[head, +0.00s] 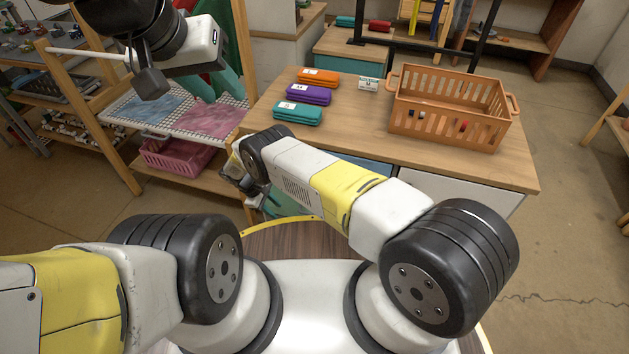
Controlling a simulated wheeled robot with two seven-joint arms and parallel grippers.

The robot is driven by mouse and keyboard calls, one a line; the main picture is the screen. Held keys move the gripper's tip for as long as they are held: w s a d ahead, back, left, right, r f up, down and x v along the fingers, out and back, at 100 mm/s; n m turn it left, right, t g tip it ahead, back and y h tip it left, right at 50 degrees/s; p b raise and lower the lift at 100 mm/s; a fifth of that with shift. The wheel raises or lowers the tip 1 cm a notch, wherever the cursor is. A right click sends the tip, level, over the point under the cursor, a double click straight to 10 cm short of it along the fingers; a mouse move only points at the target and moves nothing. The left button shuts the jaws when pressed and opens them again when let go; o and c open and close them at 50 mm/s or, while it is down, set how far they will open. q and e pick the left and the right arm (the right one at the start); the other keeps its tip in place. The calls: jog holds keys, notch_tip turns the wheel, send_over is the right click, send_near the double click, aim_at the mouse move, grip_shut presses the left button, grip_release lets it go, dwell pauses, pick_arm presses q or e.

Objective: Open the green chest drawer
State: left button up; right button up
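A wooden-topped chest (345,128) stands ahead of me, its front partly hidden by my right arm. A teal-green front (282,203) shows low at its left, a blue front (372,170) in the middle and a white front (450,188) at the right. I see no drawer clearly pulled out. My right gripper (240,180) is at the chest's left front corner, close to the green front; its fingers are mostly hidden, and contact cannot be told. My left gripper (152,82) is raised at upper left, away from the chest, seen at an angle that hides its opening.
A wooden rack (120,160) with a pink basket (178,157) stands left. Floor at right is clear.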

jog(key=shift+w+d+f, duration=0.3)
jog(key=shift+d+f, duration=0.45)
jog(key=shift+d, duration=1.45)
jog(key=shift+w+d+f, duration=0.25)
jog(key=shift+d+f, duration=0.5)
jog(key=shift+d, duration=1.4)
jog(key=shift+w+d+f, duration=0.3)
jog(key=shift+d+f, duration=0.45)
jog(key=shift+d, duration=1.45)
jog(key=shift+c, duration=0.2)
grip_shut()
